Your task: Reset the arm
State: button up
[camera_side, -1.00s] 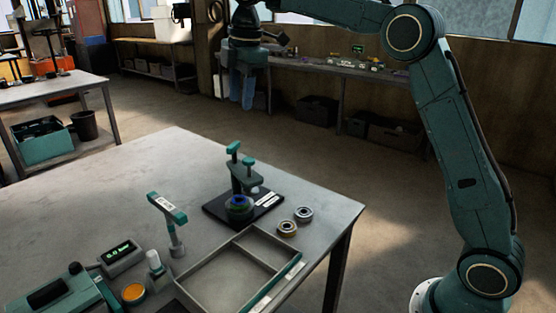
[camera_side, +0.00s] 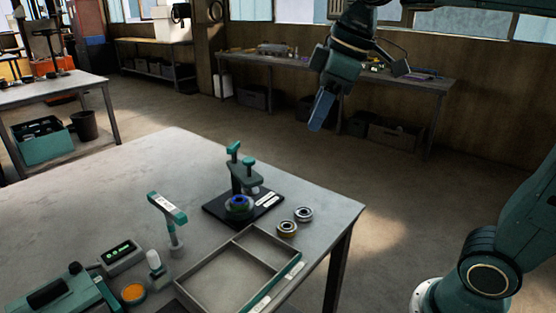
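My gripper (camera_side: 321,110) hangs in the air at the upper middle right, well above and behind the near table (camera_side: 120,200). Its blue fingers point down and slightly left. They overlap from this side, so I cannot tell whether they are apart, and I see nothing held below them. My arm reaches in from the right edge, with its upper part outside the picture.
On the table stand a small press (camera_side: 240,180) on a black plate, two bearings (camera_side: 287,229), a divided tray (camera_side: 215,275), a teal-topped stand (camera_side: 170,220) and a digital readout (camera_side: 122,257). The space between gripper and table is clear.

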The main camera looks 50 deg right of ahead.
jog(key=s+d+f+m+t+h, duration=0.1)
jog(key=s+d+f+m, duration=0.2)
jog(key=s+f+m, duration=0.3)
jog(key=s+f, duration=0.4)
jog(key=s, duration=0.3)
jog(key=shift+s+t, duration=0.3)
jog(key=shift+s, duration=0.1)
jog(key=shift+w+r, duration=0.1)
